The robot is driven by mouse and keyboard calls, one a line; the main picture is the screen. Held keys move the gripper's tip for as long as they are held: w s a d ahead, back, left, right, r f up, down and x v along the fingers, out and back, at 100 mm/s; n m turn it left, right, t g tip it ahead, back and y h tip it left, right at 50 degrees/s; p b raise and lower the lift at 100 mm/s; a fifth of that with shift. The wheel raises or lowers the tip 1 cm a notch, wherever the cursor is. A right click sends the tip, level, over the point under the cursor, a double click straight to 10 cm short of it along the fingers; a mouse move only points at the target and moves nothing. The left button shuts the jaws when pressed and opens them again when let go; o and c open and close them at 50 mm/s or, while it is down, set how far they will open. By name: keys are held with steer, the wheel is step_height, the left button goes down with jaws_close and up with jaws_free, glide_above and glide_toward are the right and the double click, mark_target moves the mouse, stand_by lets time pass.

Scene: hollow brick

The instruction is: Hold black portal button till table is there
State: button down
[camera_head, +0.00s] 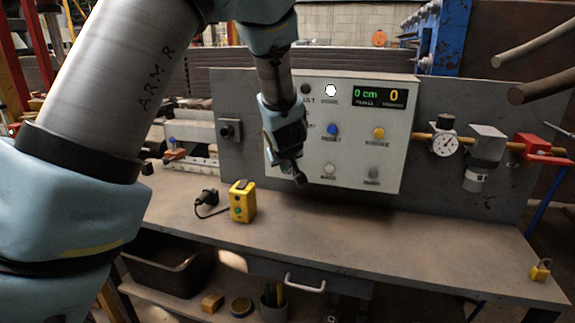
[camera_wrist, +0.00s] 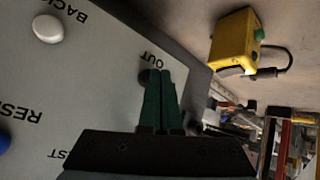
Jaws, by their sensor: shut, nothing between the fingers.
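A pale control panel (camera_head: 350,150) stands upright at the back of the workbench. My gripper (camera_head: 300,179) is in front of its lower left part, fingers shut and empty. In the wrist view, the shut green fingertips (camera_wrist: 162,72) overlap a dark round button (camera_wrist: 145,75) beside the label OUT. I cannot tell whether they touch or press it. My gripper hides that button in the head view. No label reading "portal" is legible. The display (camera_head: 380,96) shows "0 cm" and "0".
The panel also has a blue button (camera_head: 332,129), a yellow one (camera_head: 378,132) and a white BACK button (camera_wrist: 47,28). A gauge (camera_head: 445,143) is at right. The bench front is mostly clear.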

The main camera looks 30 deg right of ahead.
steer(key=shift+w+d+p, duration=0.3)
steer(key=shift+w+d, duration=0.05)
stand_by(1.6)
steer(key=shift+s+a, duration=0.1)
stand_by(1.3)
steer(key=shift+s+a, duration=0.5)
steer(key=shift+s, duration=0.05)
steer(key=shift+s+a+b, duration=0.65)
steer(key=shift+s+a, duration=1.05)
steer(key=shift+s, duration=0.15)
